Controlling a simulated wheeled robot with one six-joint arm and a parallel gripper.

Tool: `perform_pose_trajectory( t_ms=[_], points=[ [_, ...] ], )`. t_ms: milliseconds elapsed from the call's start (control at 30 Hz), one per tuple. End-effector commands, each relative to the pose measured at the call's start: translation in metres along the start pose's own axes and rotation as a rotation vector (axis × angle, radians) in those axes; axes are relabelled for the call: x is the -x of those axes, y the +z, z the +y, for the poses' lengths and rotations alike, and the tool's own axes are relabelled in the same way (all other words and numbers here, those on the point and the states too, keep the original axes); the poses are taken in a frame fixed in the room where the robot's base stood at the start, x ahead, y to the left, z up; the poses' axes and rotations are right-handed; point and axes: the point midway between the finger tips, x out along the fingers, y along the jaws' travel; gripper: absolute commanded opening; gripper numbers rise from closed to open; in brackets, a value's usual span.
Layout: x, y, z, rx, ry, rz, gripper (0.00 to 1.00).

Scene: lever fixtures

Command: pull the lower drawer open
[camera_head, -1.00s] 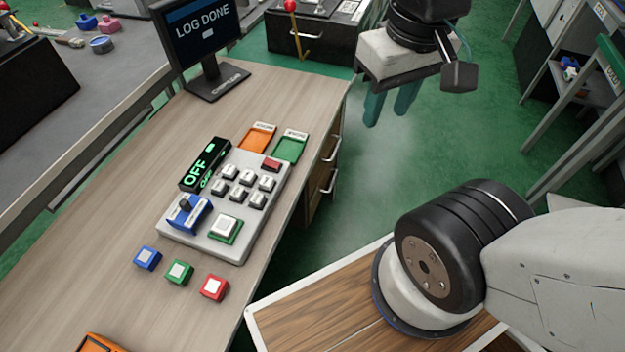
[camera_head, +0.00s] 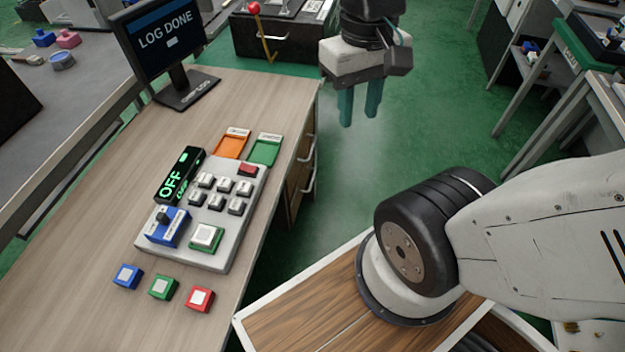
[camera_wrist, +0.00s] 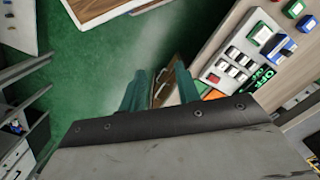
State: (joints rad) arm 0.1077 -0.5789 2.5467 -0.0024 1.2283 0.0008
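The desk's drawer unit shows at its right side in the head view, strongly foreshortened. The lower drawer (camera_head: 293,203) is in shade, with a pale bar handle (camera_head: 311,181). The upper drawer's handle (camera_head: 309,148) is above it. Both drawers look shut. My gripper (camera_head: 360,112) hangs fingers down over the green floor, right of the drawer fronts and apart from them. Its two teal fingers are spread with nothing between them. In the wrist view the fingers of my gripper (camera_wrist: 160,92) are apart, and part of the drawer front shows beyond the gap.
The desk top (camera_head: 245,100) carries a monitor (camera_head: 165,45), a button panel (camera_head: 205,215), and an orange tray (camera_head: 231,146) and green tray (camera_head: 265,150). A black box with a red-knobbed lever (camera_head: 270,38) stands behind. Green floor right of the drawers is clear.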

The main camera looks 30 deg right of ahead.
Motion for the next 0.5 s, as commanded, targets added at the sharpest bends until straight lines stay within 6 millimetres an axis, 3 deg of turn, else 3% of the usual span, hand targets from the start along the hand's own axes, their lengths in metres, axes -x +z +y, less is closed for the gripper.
perform_pose_trajectory(
  t_ms=[500],
  points=[
    [-0.089, -0.097, 0.032, -0.283, -0.282, -0.423, 0.32]
  ],
)
